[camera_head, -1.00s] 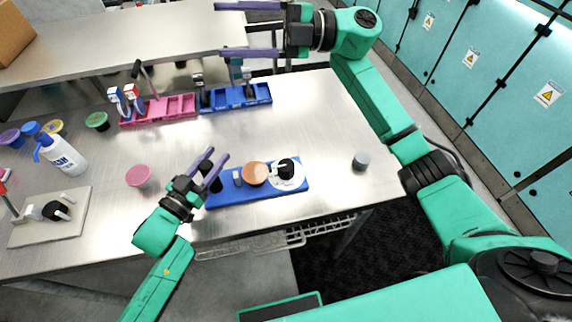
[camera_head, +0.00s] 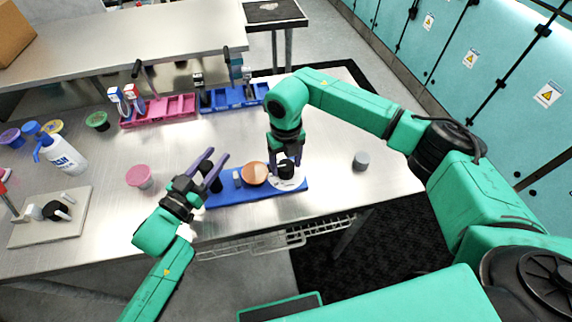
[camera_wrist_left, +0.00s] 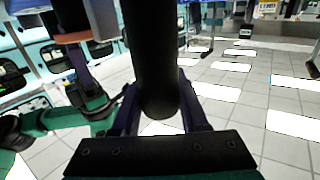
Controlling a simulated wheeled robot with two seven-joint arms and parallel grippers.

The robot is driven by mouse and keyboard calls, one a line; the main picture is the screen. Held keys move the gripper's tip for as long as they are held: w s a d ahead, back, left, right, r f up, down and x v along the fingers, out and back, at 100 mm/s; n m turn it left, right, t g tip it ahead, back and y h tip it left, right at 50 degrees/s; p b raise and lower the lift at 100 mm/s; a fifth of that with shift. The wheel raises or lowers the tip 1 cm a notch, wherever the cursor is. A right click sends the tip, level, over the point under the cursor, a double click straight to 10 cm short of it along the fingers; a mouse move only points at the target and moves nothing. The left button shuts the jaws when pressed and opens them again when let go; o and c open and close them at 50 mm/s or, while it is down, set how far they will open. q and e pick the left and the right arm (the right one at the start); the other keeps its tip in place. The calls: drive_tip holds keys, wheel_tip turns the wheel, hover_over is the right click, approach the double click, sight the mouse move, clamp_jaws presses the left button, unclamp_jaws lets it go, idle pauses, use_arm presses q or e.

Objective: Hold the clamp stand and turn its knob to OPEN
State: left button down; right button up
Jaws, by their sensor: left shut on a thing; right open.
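The clamp stand has a blue base (camera_head: 228,199) at the table's front edge, with an orange round piece (camera_head: 254,174) in its middle. At its right end is a white dial (camera_head: 291,184) with a black knob (camera_head: 286,169). My left gripper (camera_head: 213,167) is shut on the black post (camera_head: 206,167) at the stand's left end; the post also fills the middle of the left wrist view (camera_wrist_left: 155,55). My right gripper (camera_head: 286,162) points down over the knob, open, with its fingers around the knob's top. Whether they touch it, and the dial's markings, I cannot tell.
A pink rack (camera_head: 160,111) and a blue rack (camera_head: 237,98) stand behind. A pink-lidded tub (camera_head: 139,177), a spray bottle (camera_head: 64,156) and a pale board (camera_head: 40,232) with a black knob lie left. A grey cylinder (camera_head: 360,161) stands right.

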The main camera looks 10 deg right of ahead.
drive_tip(key=shift+f, duration=0.6)
clamp_jaws()
